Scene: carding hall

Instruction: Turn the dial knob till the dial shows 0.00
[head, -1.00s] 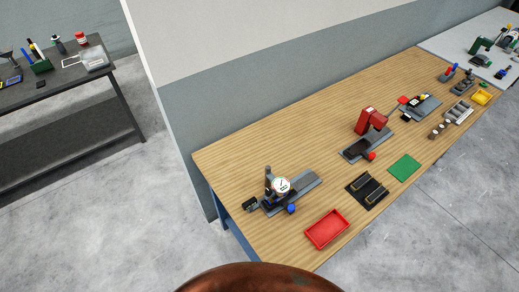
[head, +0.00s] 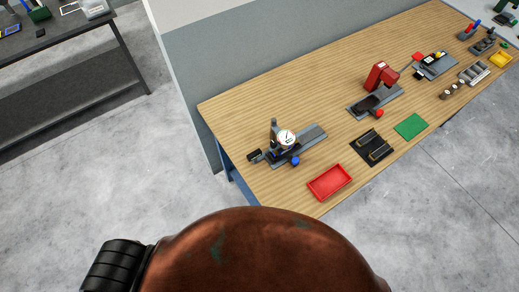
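A round white dial (head: 287,138) stands on a small post fixture (head: 274,131) with a dark grey base, near the left end of the wooden workbench. Its reading is too small to make out. A blue knob (head: 295,161) sits at the front of the fixture, just below the dial. A black block-like part lies at the fixture's left end. I cannot tell which part is the dial knob. Neither of my grippers shows in the head view.
On the wooden bench (head: 236,122) are a red tray (head: 329,182), a black holder (head: 373,148), a green mat (head: 411,126) and a red press (head: 381,77). A dark table (head: 70,82) stands at the left. Grey floor is open in front of the bench.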

